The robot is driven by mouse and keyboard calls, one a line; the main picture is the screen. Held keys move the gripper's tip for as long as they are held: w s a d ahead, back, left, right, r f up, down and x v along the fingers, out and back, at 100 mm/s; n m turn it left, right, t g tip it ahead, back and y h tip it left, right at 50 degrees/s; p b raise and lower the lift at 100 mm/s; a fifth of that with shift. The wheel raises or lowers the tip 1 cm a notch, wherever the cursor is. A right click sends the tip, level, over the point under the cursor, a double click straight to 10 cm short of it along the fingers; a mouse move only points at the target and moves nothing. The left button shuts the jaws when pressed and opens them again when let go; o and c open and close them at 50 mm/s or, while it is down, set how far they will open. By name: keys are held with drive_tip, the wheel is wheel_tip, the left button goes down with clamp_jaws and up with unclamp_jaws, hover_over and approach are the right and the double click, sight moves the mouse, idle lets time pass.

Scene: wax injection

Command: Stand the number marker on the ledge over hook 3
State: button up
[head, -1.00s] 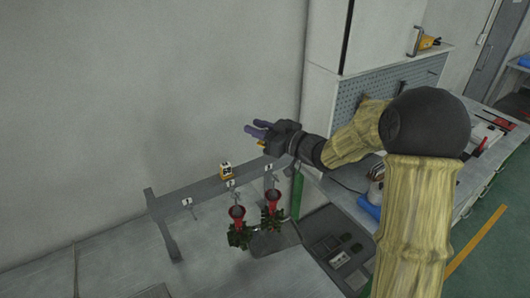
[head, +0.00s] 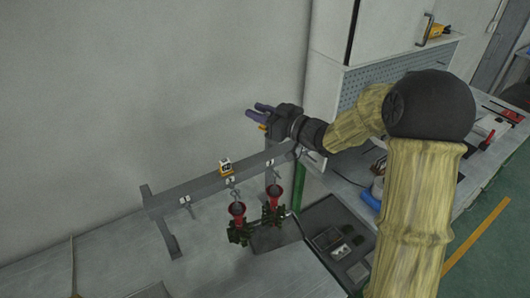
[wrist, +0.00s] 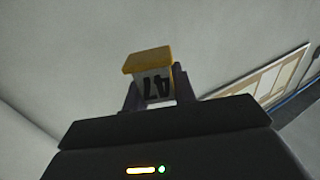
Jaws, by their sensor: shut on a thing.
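My gripper (head: 257,112) is in the air above and beyond the right part of the rack's ledge (head: 195,187), fingers pointing left. In the head view only a bit of yellow shows at the fingers.
Two red and green clusters, one at left (head: 237,211) and one at right (head: 273,193), hang from hooks under the ledge. The wall (head: 180,80) is close behind the rack. A workbench with a pegboard and cabinet (head: 385,30) stands at right. The leftmost ledge stretch is bare.

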wheel_tip(320, 180, down, 6)
drive_tip(key=shift+r+p, duration=0.15)
drive_tip(key=shift+p, duration=0.65)
wheel_tip(320, 180, down, 4)
drive_tip(key=shift+r+p, duration=0.2)
drive_tip(key=shift+p, duration=0.55)
drive_tip(key=shift+f, duration=0.25)
drive_tip(key=shift+f, duration=0.15)
drive_tip(key=o, duration=0.9)
drive_tip(key=shift+o, duration=0.2)
